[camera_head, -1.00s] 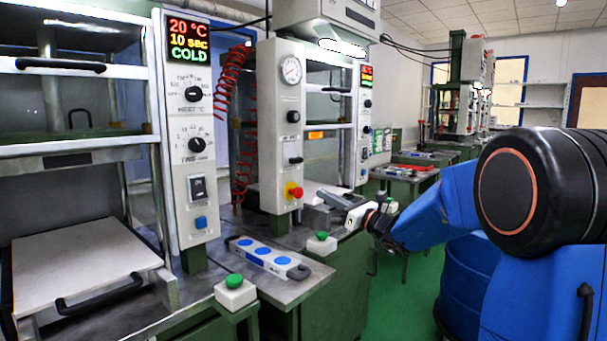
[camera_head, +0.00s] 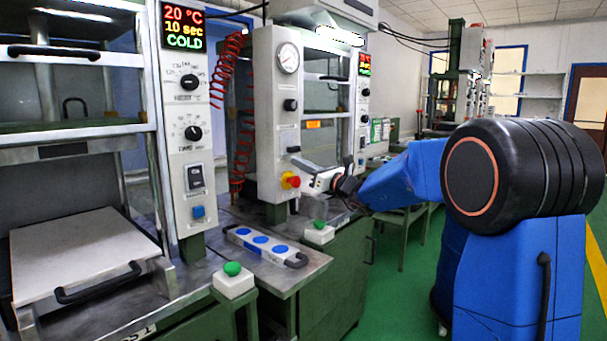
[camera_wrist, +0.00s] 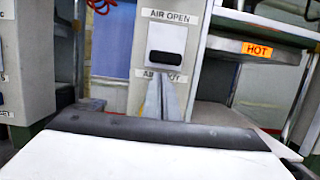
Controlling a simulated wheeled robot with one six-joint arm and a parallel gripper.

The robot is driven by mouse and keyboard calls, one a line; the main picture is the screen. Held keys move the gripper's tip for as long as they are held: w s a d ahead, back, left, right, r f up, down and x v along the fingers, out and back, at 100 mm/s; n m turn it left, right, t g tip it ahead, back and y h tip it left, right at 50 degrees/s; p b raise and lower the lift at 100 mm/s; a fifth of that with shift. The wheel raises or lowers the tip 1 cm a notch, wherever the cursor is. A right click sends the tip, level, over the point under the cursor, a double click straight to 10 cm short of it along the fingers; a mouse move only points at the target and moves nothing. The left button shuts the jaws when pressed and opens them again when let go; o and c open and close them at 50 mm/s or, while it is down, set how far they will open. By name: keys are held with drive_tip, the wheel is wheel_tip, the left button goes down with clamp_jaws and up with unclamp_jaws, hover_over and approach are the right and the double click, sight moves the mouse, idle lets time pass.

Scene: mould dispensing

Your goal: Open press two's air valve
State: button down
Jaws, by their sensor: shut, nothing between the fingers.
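Press two's front panel (camera_head: 263,130) carries a round gauge and several controls. Its air valve (camera_head: 293,150) is a dark lever on the panel, above the red and yellow button. In the wrist view the air valve (camera_wrist: 167,40) is a black handle on a pale plate, with "AIR OPEN" above and a partly covered label below. My gripper (camera_head: 298,163) is at the panel, just below the valve. In the wrist view its closed fingers (camera_wrist: 160,88) point up at the lower label, below the handle. I cannot tell whether they touch anything.
The red and yellow button (camera_head: 290,181) is close below my gripper. An orange "HOT" sign (camera_wrist: 257,49) is on press two, right of the valve. Green floor is free behind.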

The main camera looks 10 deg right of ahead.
drive_tip(key=shift+r, duration=0.45)
drive_tip(key=shift+r, duration=2.35)
drive_tip(key=s+d+f, duration=0.5)
drive_tip(key=s+f, duration=0.1)
drive_tip(key=s, duration=0.2)
drive_tip(key=shift+d+f, duration=0.35)
drive_tip(key=shift+f, duration=0.05)
drive_tip(key=shift+w, duration=0.1)
